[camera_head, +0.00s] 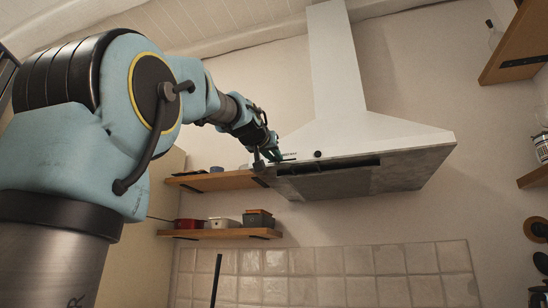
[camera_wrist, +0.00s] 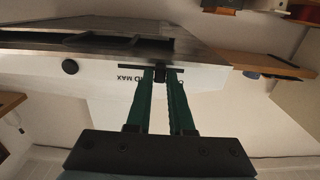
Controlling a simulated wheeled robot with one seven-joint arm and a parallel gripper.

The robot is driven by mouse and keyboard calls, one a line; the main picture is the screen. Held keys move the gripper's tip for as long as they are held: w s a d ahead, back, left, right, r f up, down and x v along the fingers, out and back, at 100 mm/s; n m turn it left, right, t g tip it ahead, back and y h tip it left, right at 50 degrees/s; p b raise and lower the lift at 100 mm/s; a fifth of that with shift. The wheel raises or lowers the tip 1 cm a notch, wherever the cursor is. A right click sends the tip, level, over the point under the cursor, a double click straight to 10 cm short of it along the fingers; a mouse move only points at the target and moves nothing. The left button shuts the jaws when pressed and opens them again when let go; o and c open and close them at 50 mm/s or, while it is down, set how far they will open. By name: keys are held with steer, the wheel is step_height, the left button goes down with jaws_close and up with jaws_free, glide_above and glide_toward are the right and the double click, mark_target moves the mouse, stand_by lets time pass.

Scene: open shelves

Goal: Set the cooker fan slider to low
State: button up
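The cooker hood (camera_head: 350,135) is white with a grey underside and hangs on the wall. In the wrist view its front strip shows upside down, with a dark slider slot (camera_wrist: 129,67). The small black fan slider knob (camera_wrist: 160,70) sits near the middle of that slot. My gripper (camera_wrist: 160,75) has its green fingers at the slot, one on each side of the knob, which fills the narrow gap between the tips. Inverted "MAX" lettering shows left of the fingers; other markings are partly hidden behind them. In the head view my gripper (camera_head: 275,155) is at the hood's left front end.
A round black knob (camera_wrist: 70,66) is on the same hood front. Wooden shelves (camera_head: 215,181) with pots are just left of and below the hood. More shelves (camera_head: 515,50) are at the far right.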

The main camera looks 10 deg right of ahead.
steer(key=o, duration=0.4)
steer(key=shift+s, duration=0.1)
steer(key=b+v, duration=0.2)
steer(key=v, duration=0.8)
steer(key=shift+s+a+b, duration=0.15)
steer(key=shift+s+b, duration=0.15)
steer(key=shift+b, duration=0.1)
